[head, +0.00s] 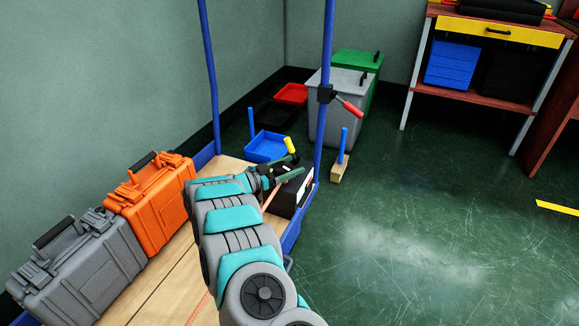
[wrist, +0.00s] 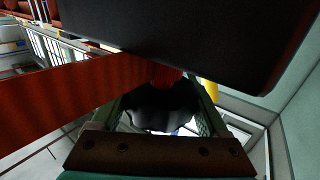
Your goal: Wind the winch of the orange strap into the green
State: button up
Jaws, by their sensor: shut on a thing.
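The winch (head: 291,193) is a black box at the far right corner of the wooden deck (head: 165,262). A small pale and red patch shows on it; no green zone can be made out. A yellow knob (head: 290,146) stands above it; a yellow piece also shows in the wrist view (wrist: 210,89). The orange strap (head: 271,196) runs to the winch and crosses the wrist view (wrist: 80,98) from the left. My gripper (head: 277,174) is at the winch, shut on a dark part (wrist: 160,105) between its fingers, seemingly its crank. The grip is partly hidden.
Orange (head: 172,215) and grey (head: 95,275) cases stand on the deck's left. A blue post (head: 325,60) with a red-handled lever (head: 349,106) rises beside the winch. Grey (head: 340,115) and green (head: 372,62) bins and a blue tray (head: 265,147) are beyond.

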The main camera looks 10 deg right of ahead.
aim_at(275, 172)
dwell(0.3)
jog(key=o, duration=1.2)
jog(key=shift+o, duration=0.2)
jog(key=shift+v, duration=3.85)
